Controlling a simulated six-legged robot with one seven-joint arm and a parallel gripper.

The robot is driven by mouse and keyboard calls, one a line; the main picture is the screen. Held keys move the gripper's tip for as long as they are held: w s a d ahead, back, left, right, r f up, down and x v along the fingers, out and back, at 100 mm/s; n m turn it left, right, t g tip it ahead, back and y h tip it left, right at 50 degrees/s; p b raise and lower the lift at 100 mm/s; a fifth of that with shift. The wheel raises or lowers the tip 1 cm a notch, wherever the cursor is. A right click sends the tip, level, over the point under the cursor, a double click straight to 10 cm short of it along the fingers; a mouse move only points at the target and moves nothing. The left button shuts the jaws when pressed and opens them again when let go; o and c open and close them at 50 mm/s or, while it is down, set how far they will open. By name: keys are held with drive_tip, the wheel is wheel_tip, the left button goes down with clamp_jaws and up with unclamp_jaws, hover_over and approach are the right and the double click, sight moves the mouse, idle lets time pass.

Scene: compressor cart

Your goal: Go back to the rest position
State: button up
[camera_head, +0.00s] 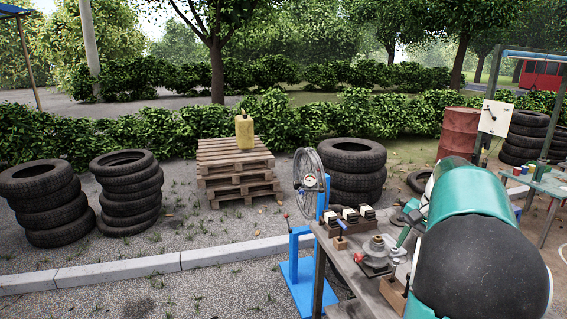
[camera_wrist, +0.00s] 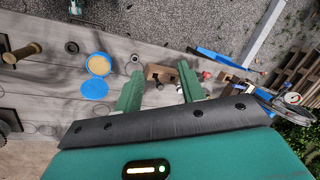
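My gripper (camera_wrist: 160,68) shows in the wrist view with its two green fingers spread apart. It is open, and I see nothing held between the fingers. It is over the grey wooden workbench (camera_wrist: 60,65). A small wooden block (camera_wrist: 160,75) shows beyond and between the fingers; I cannot tell its distance from them. In the head view my teal and black arm fills the right foreground and hides part of the workbench (camera_head: 345,268).
On the bench are a round blue-rimmed tin (camera_wrist: 98,64), a blue disc (camera_wrist: 94,88) and a wooden spool-like piece (camera_wrist: 22,53). A blue stand with a wheel (camera_head: 308,172) is beside the bench. Tyre stacks (camera_head: 130,190) and pallets with a yellow canister (camera_head: 244,132) stand behind a kerb.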

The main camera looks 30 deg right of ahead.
drive_tip(key=w+a+r+n, duration=0.1)
drive_tip(key=a+r+n, duration=0.1)
drive_tip(key=a, duration=0.5)
drive_tip(key=w+a+r+n, duration=0.1)
drive_tip(key=a+n, duration=0.1)
drive_tip(key=a, duration=0.6)
drive_tip(key=s+a+f+n+t, duration=0.1)
drive_tip(key=s+a+n, duration=0.2)
drive_tip(key=a, duration=0.5)
drive_tip(key=s+a+f+n+t+h, duration=0.1)
drive_tip(key=s+a+n, duration=0.2)
drive_tip(key=a, duration=0.6)
drive_tip(key=s+a+f+n+t, duration=0.1)
drive_tip(key=s+a+f+n, duration=0.1)
drive_tip(key=s+a, duration=0.3)
drive_tip(key=a+n, duration=0.1)
drive_tip(key=a, duration=0.2)
drive_tip(key=shift+a+n, duration=0.15)
drive_tip(key=shift+n, duration=0.15)
drive_tip(key=shift+s+a+f, duration=0.1)
drive_tip(key=shift+a, duration=0.05)
